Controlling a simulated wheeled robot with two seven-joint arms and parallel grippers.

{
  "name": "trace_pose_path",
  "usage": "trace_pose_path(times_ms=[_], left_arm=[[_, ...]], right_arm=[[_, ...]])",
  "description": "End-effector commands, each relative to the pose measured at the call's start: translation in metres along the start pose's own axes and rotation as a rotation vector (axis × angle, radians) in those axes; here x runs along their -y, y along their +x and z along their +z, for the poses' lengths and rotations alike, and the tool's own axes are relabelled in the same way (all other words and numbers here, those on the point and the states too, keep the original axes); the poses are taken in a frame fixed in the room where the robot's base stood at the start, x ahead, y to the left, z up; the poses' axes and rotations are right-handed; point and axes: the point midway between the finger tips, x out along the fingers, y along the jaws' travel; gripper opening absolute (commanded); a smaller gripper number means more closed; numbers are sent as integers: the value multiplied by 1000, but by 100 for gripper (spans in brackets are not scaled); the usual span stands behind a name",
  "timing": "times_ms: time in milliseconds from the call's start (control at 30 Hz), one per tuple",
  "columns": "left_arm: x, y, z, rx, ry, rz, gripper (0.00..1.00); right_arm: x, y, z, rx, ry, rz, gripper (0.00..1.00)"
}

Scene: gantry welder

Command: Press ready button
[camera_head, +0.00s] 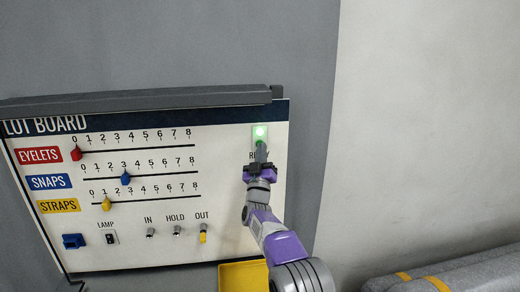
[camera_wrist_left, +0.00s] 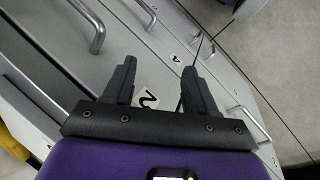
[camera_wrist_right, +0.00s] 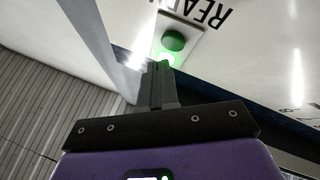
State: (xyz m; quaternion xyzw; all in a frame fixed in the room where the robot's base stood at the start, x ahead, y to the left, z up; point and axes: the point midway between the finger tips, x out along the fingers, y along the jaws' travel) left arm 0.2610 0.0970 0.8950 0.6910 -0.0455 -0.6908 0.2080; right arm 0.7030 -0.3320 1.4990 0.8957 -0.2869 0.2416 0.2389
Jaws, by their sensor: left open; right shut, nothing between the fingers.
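The ready button is a dark green round button (camera_wrist_right: 174,42) on a pale plate of the lot board (camera_head: 225,210); in the head view my right gripper (camera_head: 260,147) partly covers it. A lit green lamp (camera_head: 260,132) is beside the button, and its glow also shows in the right wrist view (camera_wrist_right: 167,59). My right gripper is shut and empty, its fingertips (camera_wrist_right: 160,66) close in front of the plate. I cannot tell if they touch it. My left gripper (camera_wrist_left: 156,75) is open and empty, seen only in the left wrist view.
The board carries red (camera_head: 76,153), blue (camera_head: 126,177) and yellow (camera_head: 107,203) sliders, a lamp switch (camera_head: 111,238) and several toggles. A grey ledge (camera_head: 140,101) overhangs it. A yellow bin (camera_head: 243,276) is below. Handled, numbered grey panels (camera_wrist_left: 150,50) lie near my left gripper.

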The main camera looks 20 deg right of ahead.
Motion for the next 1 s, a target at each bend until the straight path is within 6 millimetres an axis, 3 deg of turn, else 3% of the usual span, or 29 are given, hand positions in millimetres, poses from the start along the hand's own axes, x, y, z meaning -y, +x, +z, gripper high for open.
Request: trace_pose_path(times_ms=[33,500,1000], left_arm=[[4,10,0,0,0,0,57],[20,53,-2,0,0,0,57],[21,56,-2,0,0,0,57]], right_arm=[[-1,-6,1,-1,2,0,0],[-18,-38,-16,0,2,0,0],[-21,-41,-21,1,0,-1,0]])
